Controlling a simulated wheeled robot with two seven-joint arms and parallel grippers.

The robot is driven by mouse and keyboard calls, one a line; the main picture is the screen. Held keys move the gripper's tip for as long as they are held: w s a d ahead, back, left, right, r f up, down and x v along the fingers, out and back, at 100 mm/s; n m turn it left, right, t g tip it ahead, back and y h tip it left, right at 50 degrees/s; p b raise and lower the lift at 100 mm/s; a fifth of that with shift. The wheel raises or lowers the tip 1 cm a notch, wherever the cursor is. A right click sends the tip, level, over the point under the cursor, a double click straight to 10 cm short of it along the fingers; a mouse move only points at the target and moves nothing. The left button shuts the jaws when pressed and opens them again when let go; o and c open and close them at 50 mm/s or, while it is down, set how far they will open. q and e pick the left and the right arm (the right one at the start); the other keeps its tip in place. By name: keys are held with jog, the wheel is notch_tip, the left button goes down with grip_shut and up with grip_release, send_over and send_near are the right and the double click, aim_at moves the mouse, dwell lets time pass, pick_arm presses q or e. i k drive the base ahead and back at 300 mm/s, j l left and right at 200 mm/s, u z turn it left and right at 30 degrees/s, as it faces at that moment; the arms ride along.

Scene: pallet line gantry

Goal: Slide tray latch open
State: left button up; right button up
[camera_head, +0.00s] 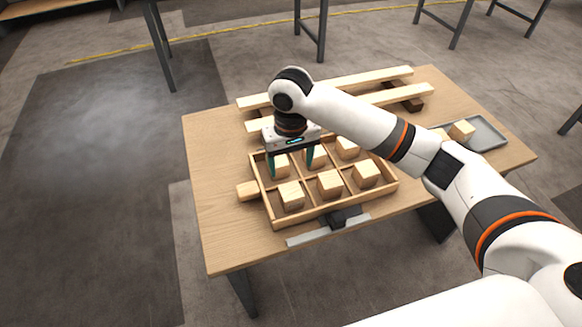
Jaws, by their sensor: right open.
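The wooden tray (270,208) sits on the table, split into compartments that hold several pale wooden cubes. At its front side is a flat grey metal bar (308,236) with a dark block (345,217) on it; this looks like the latch, but I cannot tell whether it is open. My right gripper (291,170) points down over the back-left part of the tray. Its fingers are apart, and a cube (281,167) shows between or just behind them; contact cannot be told. My right forearm hides part of the tray's back right. My left gripper is not in view.
The wooden table (220,220) has free room at its left. Wooden slats (378,77) on dark blocks lie behind the tray. A grey metal tray (487,134) with cubes stands at the right. A wooden piece (247,191) sits against the tray's left side.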

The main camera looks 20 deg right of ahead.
aim_at(336, 220)
jog(key=z, duration=0.75)
